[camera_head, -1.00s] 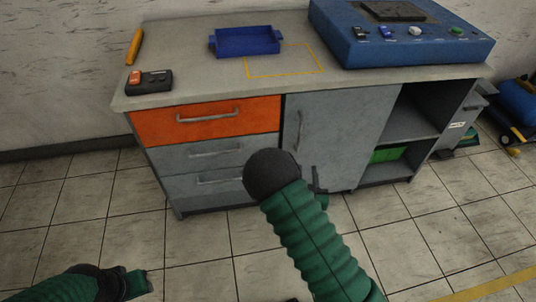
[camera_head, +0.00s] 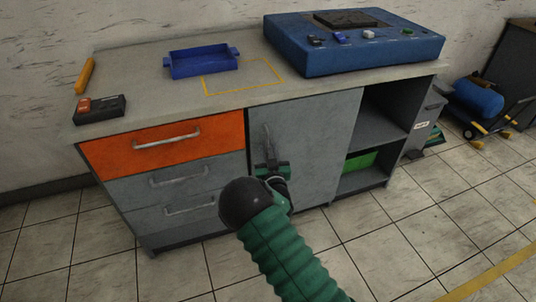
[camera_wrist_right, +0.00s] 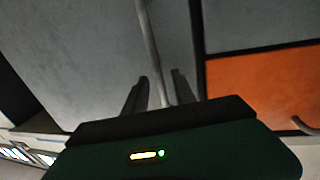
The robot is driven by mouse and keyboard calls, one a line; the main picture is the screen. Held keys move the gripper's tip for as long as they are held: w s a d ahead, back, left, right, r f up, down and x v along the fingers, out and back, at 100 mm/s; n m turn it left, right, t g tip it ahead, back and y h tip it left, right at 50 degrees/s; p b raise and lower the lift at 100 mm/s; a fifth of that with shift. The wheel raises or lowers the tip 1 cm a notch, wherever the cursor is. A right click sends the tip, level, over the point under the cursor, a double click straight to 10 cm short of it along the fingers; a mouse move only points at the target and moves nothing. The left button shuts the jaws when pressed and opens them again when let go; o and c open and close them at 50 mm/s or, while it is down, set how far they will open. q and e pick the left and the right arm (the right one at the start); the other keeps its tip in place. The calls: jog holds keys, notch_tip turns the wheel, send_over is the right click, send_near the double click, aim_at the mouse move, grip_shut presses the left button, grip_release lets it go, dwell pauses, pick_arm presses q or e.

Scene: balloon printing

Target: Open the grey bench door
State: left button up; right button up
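The grey bench door (camera_head: 315,140) is closed, flush with the bench front, right of the drawers; it also shows in the right wrist view (camera_wrist_right: 80,45). Its metal bar handle (camera_head: 267,135) is near its left edge. My right gripper (camera_head: 270,164) is at the handle's lower end. In the right wrist view the handle (camera_wrist_right: 149,35) runs down between the two spread fingers of the gripper (camera_wrist_right: 160,76). I see a gap on both sides of the bar, so the gripper is open around or just in front of it. My left gripper is out of view.
An orange drawer (camera_head: 165,142) and grey drawers with bar handles lie left of the door. An open shelf with a green box (camera_head: 361,160) is to its right. A blue tray (camera_head: 202,62) and blue machine (camera_head: 400,53) stand on top. The tiled floor in front is clear.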

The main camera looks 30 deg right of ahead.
jog(key=shift+w, duration=0.1)
grip_shut()
dwell(1.4)
